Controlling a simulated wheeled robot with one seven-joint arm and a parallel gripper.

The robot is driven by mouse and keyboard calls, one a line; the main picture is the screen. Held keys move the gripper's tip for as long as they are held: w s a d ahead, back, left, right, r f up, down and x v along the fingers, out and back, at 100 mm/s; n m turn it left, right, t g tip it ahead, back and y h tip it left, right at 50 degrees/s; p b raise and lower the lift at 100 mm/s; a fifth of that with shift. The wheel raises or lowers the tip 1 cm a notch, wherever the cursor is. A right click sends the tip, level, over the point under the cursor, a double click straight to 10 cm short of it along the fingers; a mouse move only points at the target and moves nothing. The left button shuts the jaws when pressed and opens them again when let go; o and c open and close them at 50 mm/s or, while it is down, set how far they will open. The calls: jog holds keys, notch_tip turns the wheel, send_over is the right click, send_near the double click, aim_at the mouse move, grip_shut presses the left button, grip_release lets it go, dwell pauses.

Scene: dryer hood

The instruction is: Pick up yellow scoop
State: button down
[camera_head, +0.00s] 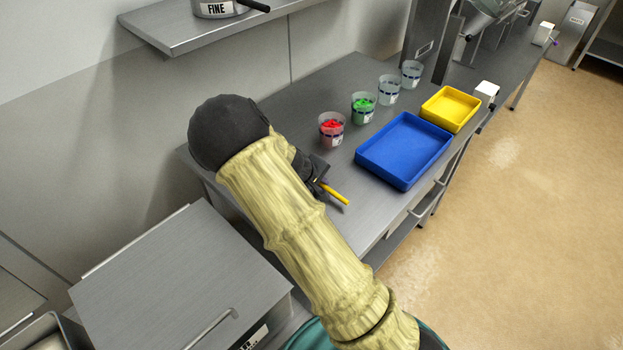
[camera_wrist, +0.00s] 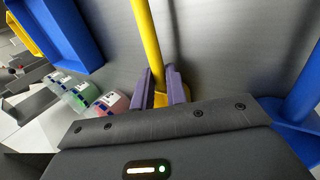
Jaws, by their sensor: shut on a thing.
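The yellow scoop's handle (camera_head: 336,195) sticks out to the right of my gripper (camera_head: 319,183) in the head view, at or just above the steel counter. In the wrist view the long yellow handle (camera_wrist: 148,40) runs down between the two purple fingers of my gripper (camera_wrist: 160,90). The fingers are shut on the yellow scoop, and a wider yellow part shows between them. My arm hides most of the scoop in the head view. I cannot tell whether it touches the counter.
A blue scoop (camera_wrist: 303,90) stands to the right in the wrist view. A blue tray (camera_head: 405,150) and a yellow tray (camera_head: 450,108) lie on the counter (camera_head: 300,95). Several clear cups, including one with red pieces (camera_head: 331,129) and one with green (camera_head: 363,107), stand behind the blue tray.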

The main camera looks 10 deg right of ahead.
jog(key=shift+r, duration=0.15)
notch_tip(320, 180, up, 10)
jog(key=shift+b, duration=0.35)
dwell(0.6)
